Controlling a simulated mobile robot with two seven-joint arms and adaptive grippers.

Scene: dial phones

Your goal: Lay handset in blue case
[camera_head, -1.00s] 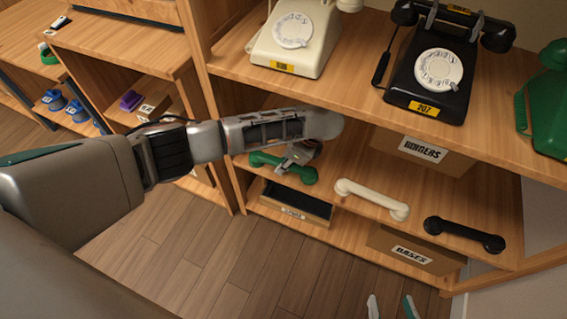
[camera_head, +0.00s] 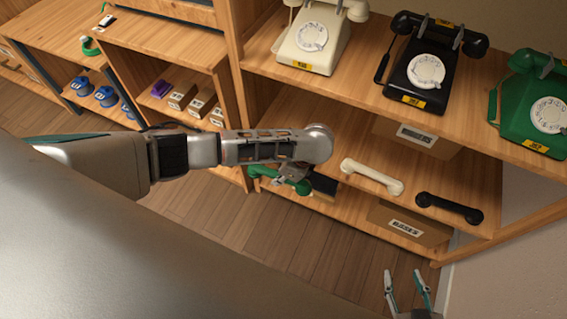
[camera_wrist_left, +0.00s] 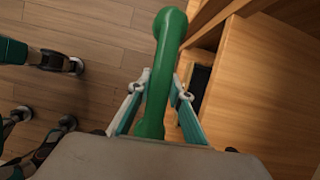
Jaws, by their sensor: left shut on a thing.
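My left gripper (camera_head: 290,174) is shut on a green handset (camera_head: 266,172), in front of the middle shelf. In the left wrist view the green handset (camera_wrist_left: 168,28) runs lengthwise between the fingers (camera_wrist_left: 160,92), which close on its grip. An open case with a dark inside (camera_head: 324,184) is partly hidden behind the gripper and handset; a dark strip of it (camera_wrist_left: 200,84) shows in the wrist view. I cannot make out a blue colour on it. My right gripper (camera_head: 407,290) is open and empty, low over the floor.
A white handset (camera_head: 372,177) and a black handset (camera_head: 449,208) lie on the middle shelf. White (camera_head: 312,38), black (camera_head: 425,72) and green (camera_head: 535,110) phones stand on the top shelf. A BASES box (camera_head: 408,223) is below. Floor (camera_head: 290,240) in front is clear.

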